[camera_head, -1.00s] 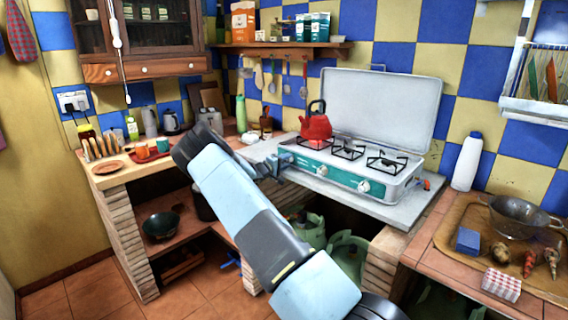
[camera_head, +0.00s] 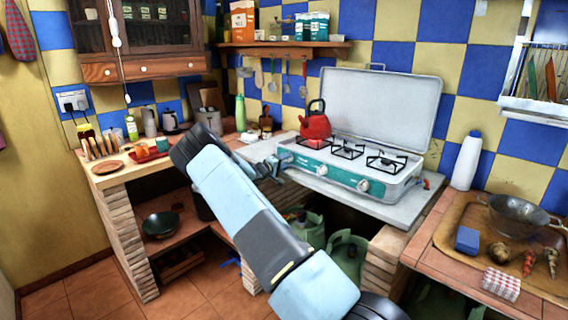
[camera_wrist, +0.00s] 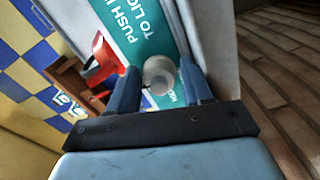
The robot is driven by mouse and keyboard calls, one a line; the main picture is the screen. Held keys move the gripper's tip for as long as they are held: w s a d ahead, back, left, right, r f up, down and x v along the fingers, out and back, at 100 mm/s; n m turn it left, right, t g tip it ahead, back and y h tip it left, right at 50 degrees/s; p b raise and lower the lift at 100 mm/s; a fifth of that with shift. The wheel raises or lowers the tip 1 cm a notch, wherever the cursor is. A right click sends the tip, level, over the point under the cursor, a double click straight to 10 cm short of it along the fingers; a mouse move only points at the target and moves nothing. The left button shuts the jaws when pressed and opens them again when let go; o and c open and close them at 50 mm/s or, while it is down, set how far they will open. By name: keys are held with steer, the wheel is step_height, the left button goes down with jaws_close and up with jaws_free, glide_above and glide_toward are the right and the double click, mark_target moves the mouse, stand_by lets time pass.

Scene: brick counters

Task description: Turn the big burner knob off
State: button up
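The camping stove (camera_head: 340,168) with a teal front panel stands on the grey counter with its lid raised. White knobs show on its front, one in the middle (camera_head: 322,170) and one at the right (camera_head: 363,186). A red kettle (camera_head: 315,126) sits on the left burner, which glows red. My gripper (camera_head: 282,160) is at the left end of the front panel and hides that part in the head view. In the wrist view, a round pale knob (camera_wrist: 159,75) lies between the two blue fingers of my gripper (camera_wrist: 160,73). The fingers stand open on either side; contact is unclear.
The raised stove lid (camera_head: 380,105) stands behind the burners. A white bottle (camera_head: 466,160) is right of the stove. A tray (camera_head: 455,232) with a colander (camera_head: 516,215) lies on the right counter. Green gas bottles (camera_head: 345,252) stand below.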

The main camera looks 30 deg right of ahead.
steer(key=shift+o, duration=0.5)
steer(key=shift+a, duration=0.15)
steer(key=shift+a, duration=0.2)
steer(key=v, duration=1.3)
steer(key=shift+r, duration=0.1)
